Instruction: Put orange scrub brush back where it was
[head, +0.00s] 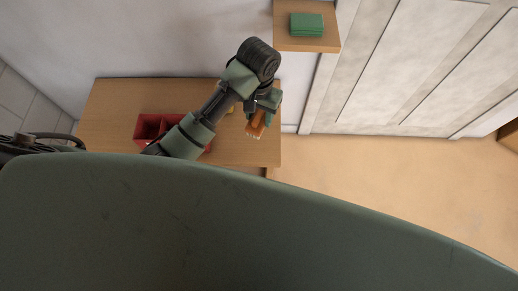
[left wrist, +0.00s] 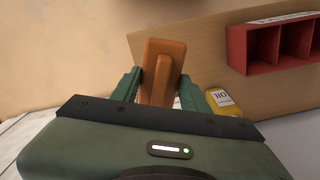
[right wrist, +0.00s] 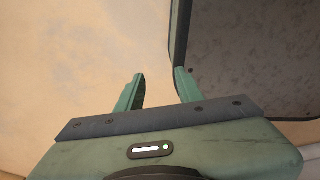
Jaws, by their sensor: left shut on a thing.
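The orange scrub brush (left wrist: 163,70) is between the fingers of my left gripper (left wrist: 160,92), which is shut on it. In the head view the brush (head: 256,124) hangs below my left gripper (head: 262,108), over the right end of the wooden table (head: 110,105). I cannot tell whether the brush touches the table. My right gripper (right wrist: 158,88) is open and empty in the right wrist view. It does not show in the head view.
A red divided box (head: 147,127) stands on the table, also in the left wrist view (left wrist: 238,48). A yellow labelled item (left wrist: 222,100) is near the brush. A wooden shelf (head: 310,44) on the wall holds green pads (head: 306,24). Open floor (head: 400,185) lies to the right.

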